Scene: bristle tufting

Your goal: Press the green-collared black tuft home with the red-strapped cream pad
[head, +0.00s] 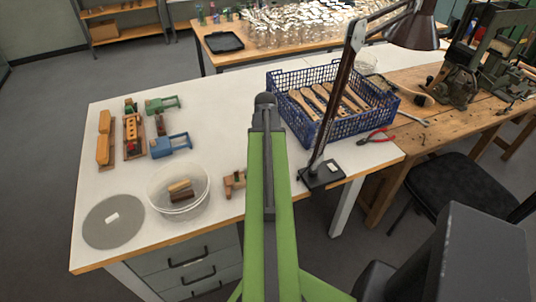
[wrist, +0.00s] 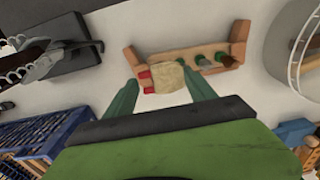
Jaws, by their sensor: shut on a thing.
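In the wrist view my gripper (wrist: 162,80) is shut on the cream pad (wrist: 171,79), which sits between the two green fingers. Red strap parts (wrist: 145,79) show at the pad's left side. Just beyond the pad is a wooden stand (wrist: 189,51) with an upright block at each end. Green-collared dark tufts (wrist: 203,61) line its bar to the right of the pad; their exact colours are hard to tell. The pad overlaps the left part of the bar, and I cannot tell if they touch. In the head view the stand (head: 235,184) is partly behind my arm, and my gripper is hidden.
A clear round bin (head: 179,192) with a few blocks stands left of the stand, near a grey disc (head: 113,222). A desk lamp base (head: 321,176) and a blue crate of brushes (head: 330,100) are to the right. Wooden and coloured fixtures (head: 134,135) stand at the left.

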